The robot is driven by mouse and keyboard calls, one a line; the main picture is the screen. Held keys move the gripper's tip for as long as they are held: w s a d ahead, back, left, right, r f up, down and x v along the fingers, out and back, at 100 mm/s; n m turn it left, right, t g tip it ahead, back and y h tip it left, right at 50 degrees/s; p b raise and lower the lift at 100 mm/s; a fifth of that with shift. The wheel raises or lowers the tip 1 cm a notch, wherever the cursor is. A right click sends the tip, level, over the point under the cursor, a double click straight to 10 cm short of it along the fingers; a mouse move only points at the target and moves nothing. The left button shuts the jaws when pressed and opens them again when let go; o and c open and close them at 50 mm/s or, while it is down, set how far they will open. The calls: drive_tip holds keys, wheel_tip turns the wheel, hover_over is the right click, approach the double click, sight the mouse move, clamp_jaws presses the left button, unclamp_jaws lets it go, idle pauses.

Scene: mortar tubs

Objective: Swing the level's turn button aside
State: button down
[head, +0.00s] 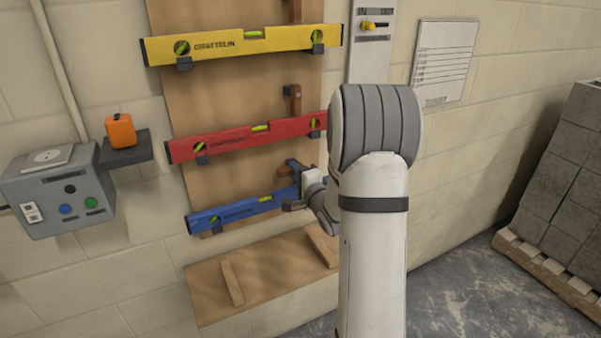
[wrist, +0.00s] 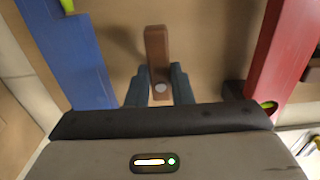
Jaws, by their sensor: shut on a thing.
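The blue level (head: 235,211) rests on the lowest row of the wall board, and its right part is hidden by my gripper and arm. Its brown turn button (head: 293,163) sits just above it. In the wrist view the button (wrist: 157,48) has a pale round screw head and lies roughly parallel to the blue level (wrist: 70,50), apart from it, not across it. My gripper (wrist: 159,88) is shut on the button near the screw, one dark finger on each side. In the head view my gripper (head: 300,187) is at the level's right end.
A red level (head: 240,140) hangs above, with its own upright turn button (head: 293,100). A yellow level (head: 240,44) is at the top. A wooden ledge (head: 265,275) lies below. A grey control box (head: 60,195) and an orange object (head: 121,131) are left; grey blocks (head: 570,160) stand right.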

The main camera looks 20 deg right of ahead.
drive_tip(key=c, duration=1.3)
unclamp_jaws()
drive_tip(key=shift+s, duration=0.1)
drive_tip(key=s, duration=0.7)
drive_tip(key=shift+s+d+b, duration=0.2)
drive_tip(key=shift+s+b, duration=0.15)
